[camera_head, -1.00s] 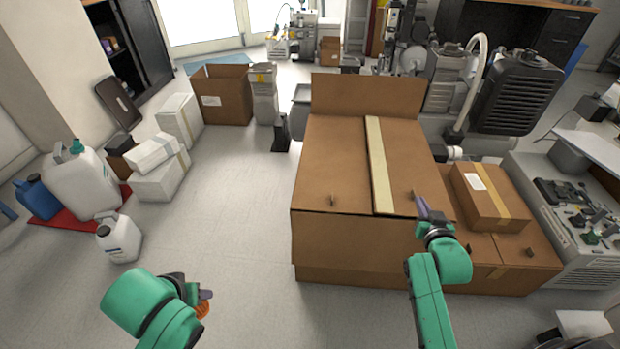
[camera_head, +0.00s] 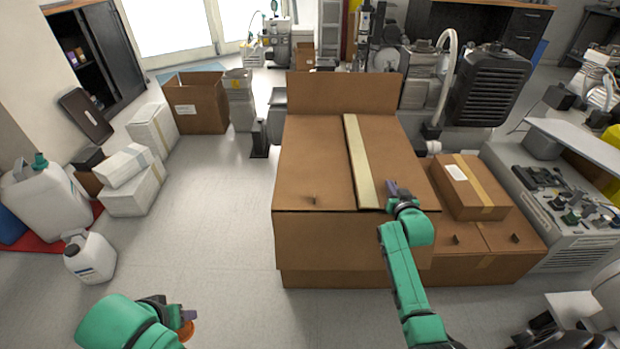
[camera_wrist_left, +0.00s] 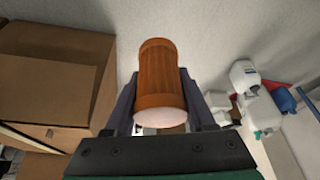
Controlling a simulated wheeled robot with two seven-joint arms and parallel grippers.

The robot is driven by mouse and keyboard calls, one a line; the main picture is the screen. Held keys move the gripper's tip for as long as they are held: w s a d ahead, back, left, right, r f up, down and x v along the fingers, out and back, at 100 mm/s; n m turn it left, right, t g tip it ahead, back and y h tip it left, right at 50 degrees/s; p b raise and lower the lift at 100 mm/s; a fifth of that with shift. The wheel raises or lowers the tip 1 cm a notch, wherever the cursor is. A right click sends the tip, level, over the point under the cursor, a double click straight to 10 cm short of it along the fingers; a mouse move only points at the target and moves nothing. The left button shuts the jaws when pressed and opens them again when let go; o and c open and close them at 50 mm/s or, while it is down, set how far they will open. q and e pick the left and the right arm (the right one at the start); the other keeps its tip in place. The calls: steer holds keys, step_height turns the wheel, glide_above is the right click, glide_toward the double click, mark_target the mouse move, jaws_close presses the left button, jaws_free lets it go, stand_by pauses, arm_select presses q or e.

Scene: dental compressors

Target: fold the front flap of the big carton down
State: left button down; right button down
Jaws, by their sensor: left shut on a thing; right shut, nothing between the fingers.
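The big carton (camera_head: 315,165) stands in the middle of the head view. Its top is covered by panels, with a pale strip (camera_head: 361,165) running front to back. Its back flap (camera_head: 342,92) stands upright. The front flap (camera_head: 330,240) appears to hang down over the front face, its lower edge a little above the floor. My right gripper (camera_head: 393,188) is shut and empty at the top's front right edge, right of the strip; contact is unclear. My left gripper (camera_head: 188,322) is left of the carton, shut on an orange-brown ribbed cylinder (camera_wrist_left: 160,80), apart from the carton.
A smaller taped carton (camera_head: 472,188) sits on a low carton (camera_head: 485,250) against the big one's right side. White boxes (camera_head: 130,185), a white jug (camera_head: 90,257) and an open carton (camera_head: 200,105) stand left. The floor (camera_head: 220,220) between is clear.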

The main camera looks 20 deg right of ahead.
steer(key=shift+f+b, duration=0.45)
steer(key=shift+f, duration=0.25)
steer(key=shift+a+f+n, duration=0.1)
steer(key=shift+f+n, duration=0.25)
steer(key=shift+n, duration=0.05)
steer(key=shift+s, duration=0.1)
